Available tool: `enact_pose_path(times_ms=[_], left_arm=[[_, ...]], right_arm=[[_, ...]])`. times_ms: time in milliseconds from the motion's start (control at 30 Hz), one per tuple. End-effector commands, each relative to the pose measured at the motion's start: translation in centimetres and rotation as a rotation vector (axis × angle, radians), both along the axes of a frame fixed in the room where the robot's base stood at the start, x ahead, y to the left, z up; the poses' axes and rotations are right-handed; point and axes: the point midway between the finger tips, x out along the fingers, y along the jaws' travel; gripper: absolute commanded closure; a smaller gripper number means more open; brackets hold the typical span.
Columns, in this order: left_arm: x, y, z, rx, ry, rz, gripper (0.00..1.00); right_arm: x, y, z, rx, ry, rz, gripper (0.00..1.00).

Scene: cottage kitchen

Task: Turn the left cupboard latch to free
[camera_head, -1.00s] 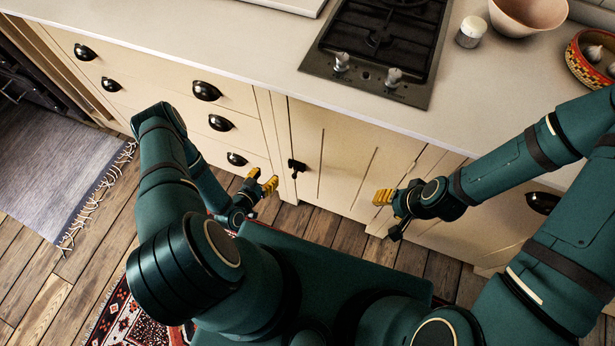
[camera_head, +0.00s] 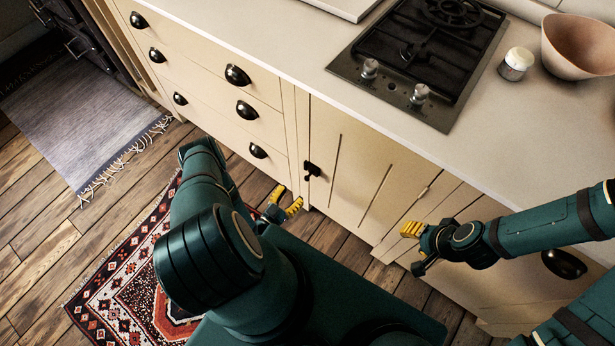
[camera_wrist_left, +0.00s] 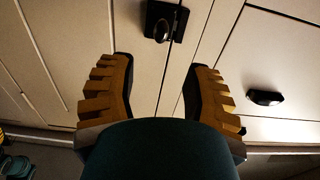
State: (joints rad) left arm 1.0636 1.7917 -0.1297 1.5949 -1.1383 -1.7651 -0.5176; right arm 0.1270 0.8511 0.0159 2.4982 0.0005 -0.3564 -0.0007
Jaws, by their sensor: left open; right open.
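The left cupboard latch (camera_head: 312,169) is a small black fitting on the left edge of the cream cupboard door (camera_head: 350,165) below the hob. In the left wrist view the latch (camera_wrist_left: 163,22) shows a dark plate with a rounded knob, at the top between the fingers. My left gripper (camera_head: 285,203) has yellow fingers, open and empty, below and left of the latch, apart from it. Its fingers (camera_wrist_left: 160,85) spread wide in the left wrist view. My right gripper (camera_head: 412,230) is open and empty in front of the cupboard's right part, away from the latch.
Drawers with black cup handles (camera_head: 248,110) stand left of the door. The worktop (camera_head: 300,50) above carries a hob (camera_head: 420,60), a small jar (camera_head: 515,64) and a bowl (camera_head: 580,45). A patterned rug (camera_head: 130,255) and a grey rug (camera_head: 90,125) lie on the wooden floor.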

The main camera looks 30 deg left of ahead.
Motion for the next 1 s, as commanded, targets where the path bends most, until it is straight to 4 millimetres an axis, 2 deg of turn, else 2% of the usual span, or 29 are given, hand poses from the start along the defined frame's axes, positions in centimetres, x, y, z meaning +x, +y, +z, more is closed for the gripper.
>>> enact_pose_path(times_ms=[33,200,400,600,933,1000], left_arm=[[1.2,-0.1,0.0,0.001,-0.004,-0.002,0.51],[4.5,-0.3,-0.1,0.001,-0.003,-0.002,0.51],[7.5,-0.6,-0.1,0.001,-0.001,-0.001,0.51],[8.9,-0.7,0.0,0.001,-0.001,-0.001,0.51],[9.1,-0.7,0.0,0.000,0.000,0.000,0.52],[9.1,-0.7,0.0,0.000,0.000,0.000,0.76]], right_arm=[[0.0,0.0,-0.3,0.000,-0.001,0.000,0.53],[0.2,0.0,-0.8,0.000,-0.004,-0.001,0.53],[0.3,-0.1,-1.3,-0.002,-0.005,-0.002,0.53],[0.3,-0.1,-1.5,-0.002,-0.007,-0.003,0.53],[0.3,-0.1,-1.5,-0.002,-0.007,-0.003,0.53],[0.3,-0.1,-1.5,-0.002,-0.007,-0.003,0.53]])
